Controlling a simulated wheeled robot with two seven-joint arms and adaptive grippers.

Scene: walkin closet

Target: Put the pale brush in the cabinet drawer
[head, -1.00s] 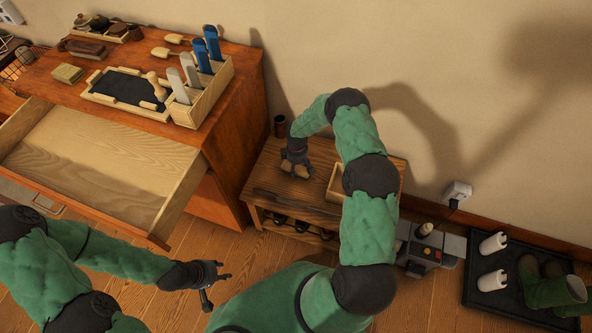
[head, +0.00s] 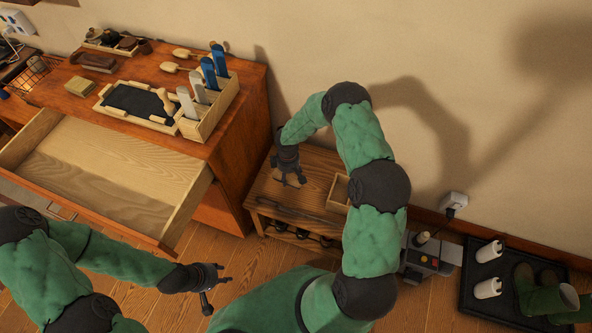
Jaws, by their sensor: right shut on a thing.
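The cabinet drawer (head: 110,172) is pulled open at the left, and the part of its wooden floor that shows is bare. My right gripper (head: 289,180) points down at the low wooden bench (head: 322,168) beside the cabinet. It is shut on a small pale tan thing, mostly hidden by its fingers, which looks like the pale brush. I cannot tell whether this thing still touches the bench top. My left gripper (head: 216,284) is open and empty, above the floor in front of the bench and right of the drawer.
The cabinet top (head: 150,68) holds a tray (head: 135,101), a box (head: 211,120) with blue and grey handled tools, wooden scoops and shoe-care items. A small open box (head: 338,190) stands on the bench. A grey machine (head: 425,258) and a black boot tray (head: 478,306) are at the right.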

